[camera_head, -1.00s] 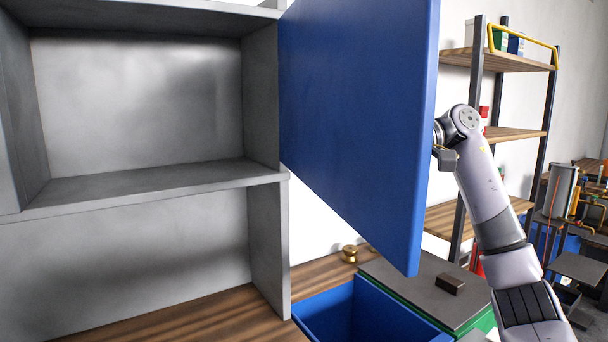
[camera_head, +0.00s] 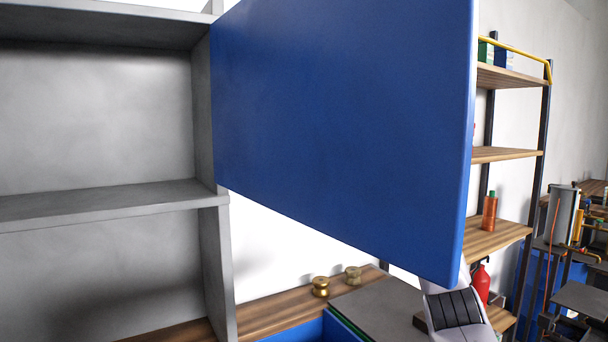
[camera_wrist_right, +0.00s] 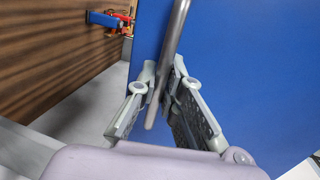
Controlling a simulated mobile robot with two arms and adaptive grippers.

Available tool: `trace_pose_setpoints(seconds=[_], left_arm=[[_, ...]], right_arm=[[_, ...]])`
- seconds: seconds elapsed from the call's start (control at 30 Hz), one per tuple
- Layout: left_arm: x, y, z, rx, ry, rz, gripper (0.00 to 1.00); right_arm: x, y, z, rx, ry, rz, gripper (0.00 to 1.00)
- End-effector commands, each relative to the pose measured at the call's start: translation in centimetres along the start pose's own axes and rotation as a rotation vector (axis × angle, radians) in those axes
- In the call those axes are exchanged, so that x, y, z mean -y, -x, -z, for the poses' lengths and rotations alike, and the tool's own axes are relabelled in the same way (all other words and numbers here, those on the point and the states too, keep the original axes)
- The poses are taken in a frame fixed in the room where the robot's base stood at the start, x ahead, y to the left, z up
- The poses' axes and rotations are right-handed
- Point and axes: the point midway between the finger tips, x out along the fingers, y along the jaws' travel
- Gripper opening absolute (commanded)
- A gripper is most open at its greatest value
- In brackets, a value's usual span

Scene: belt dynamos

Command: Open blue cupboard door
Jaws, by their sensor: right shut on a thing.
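The blue cupboard door (camera_head: 345,125) stands wide open, swung out to the right of the grey cupboard (camera_head: 205,110). The cupboard's upper compartment is empty. In the right wrist view the door's blue face (camera_wrist_right: 240,70) fills the right side, with a grey metal bar handle (camera_wrist_right: 172,45) on it. My right gripper (camera_wrist_right: 164,80) is shut on the handle, one finger on each side of it. In the head view the door hides this gripper, and only part of my right arm shows below the door's lower corner. My left gripper is in no view.
A wooden worktop (camera_head: 270,312) under the cupboard bears two brass pieces (camera_head: 320,287) and a dark flat lid. A blue bin (camera_head: 310,328) is at the bottom. A shelf rack (camera_head: 510,155) with an orange bottle (camera_head: 489,212) and a red extinguisher (camera_head: 481,282) stands right of the door.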

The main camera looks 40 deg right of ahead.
Motion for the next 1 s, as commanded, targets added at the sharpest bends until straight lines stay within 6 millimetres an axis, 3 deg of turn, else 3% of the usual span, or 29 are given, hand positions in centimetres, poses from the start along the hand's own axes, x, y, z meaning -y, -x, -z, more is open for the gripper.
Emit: trace_pose_setpoints(seconds=[0.17,0.2,0.5,0.83,1.0], left_arm=[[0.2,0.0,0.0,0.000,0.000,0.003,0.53],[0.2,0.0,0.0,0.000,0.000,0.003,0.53],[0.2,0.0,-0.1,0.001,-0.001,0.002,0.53],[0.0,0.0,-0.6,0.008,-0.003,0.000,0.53],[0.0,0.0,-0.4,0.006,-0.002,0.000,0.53]], right_arm=[[-0.1,-0.1,0.1,0.000,-0.003,-0.003,0.00],[-0.1,-0.1,0.1,0.000,-0.002,-0.003,0.10],[0.0,-0.1,0.0,0.001,-0.001,-0.001,0.30],[0.1,0.2,0.0,0.000,0.000,0.002,0.30],[0.1,2.5,0.0,-0.002,0.001,0.004,0.30]])
